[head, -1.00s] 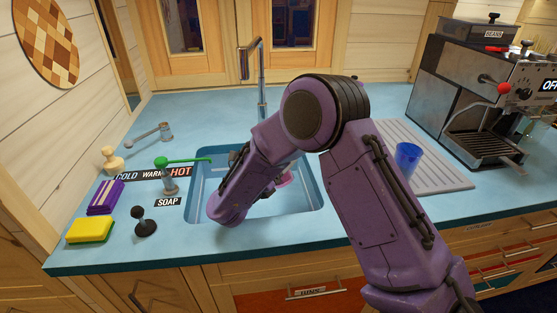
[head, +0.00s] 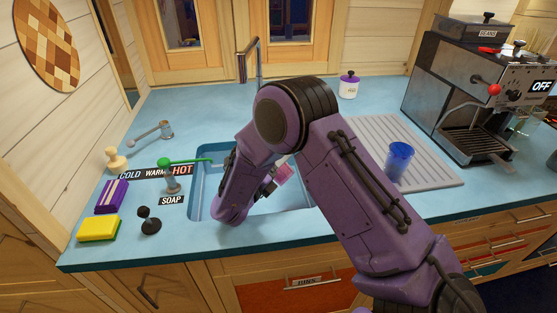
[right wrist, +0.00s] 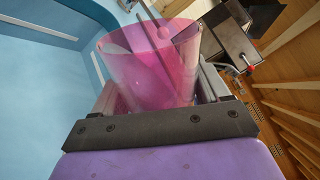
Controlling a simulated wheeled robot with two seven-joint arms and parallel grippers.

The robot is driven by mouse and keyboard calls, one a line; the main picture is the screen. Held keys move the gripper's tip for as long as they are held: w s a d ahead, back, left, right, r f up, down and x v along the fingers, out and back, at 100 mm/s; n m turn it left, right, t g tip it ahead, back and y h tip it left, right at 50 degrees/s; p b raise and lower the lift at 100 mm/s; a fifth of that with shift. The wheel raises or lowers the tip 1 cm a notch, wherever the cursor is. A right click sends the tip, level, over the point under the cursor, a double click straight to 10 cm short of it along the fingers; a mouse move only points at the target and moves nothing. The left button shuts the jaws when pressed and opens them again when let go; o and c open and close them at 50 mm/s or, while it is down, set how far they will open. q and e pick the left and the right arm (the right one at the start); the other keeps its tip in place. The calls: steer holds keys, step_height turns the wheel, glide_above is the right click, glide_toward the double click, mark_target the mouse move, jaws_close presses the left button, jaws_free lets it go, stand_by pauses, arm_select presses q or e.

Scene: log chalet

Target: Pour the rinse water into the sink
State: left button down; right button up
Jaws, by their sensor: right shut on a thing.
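A pink see-through cup (head: 284,173) is over the sink (head: 294,226), partly hidden by my right forearm in the head view. My right gripper (head: 268,187) is shut on it. In the right wrist view the cup (right wrist: 150,75) sits between the two fingers, with its wide rim pointing away from the palm. The cup looks tilted in the head view. A small round pink spot shows by the rim; I cannot tell if it is water. The water level is not clear. The tap (head: 242,66) stands behind the sink. My left gripper is not in view.
A blue cup (head: 399,163) stands on the ridged drainboard (head: 434,180) right of the sink. A lidded jar (head: 348,87) is behind. The espresso machine (head: 452,85) is at right.

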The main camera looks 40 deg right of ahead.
steer(key=shift+r+n+p, duration=0.1)
steer(key=shift+n+p, duration=0.55)
steer(key=shift+n, duration=0.35)
steer(key=n, duration=0.2)
steer(key=shift+w+a+f+n, duration=0.1)
steer(key=shift+w+f+n, duration=0.2)
steer(key=shift+f+n, duration=0.1)
steer(key=n, duration=0.1)
steer(key=w+n+p, duration=0.1)
steer(key=n, duration=0.1)
steer(key=shift+a+r, duration=0.15)
steer(key=shift+r, duration=0.05)
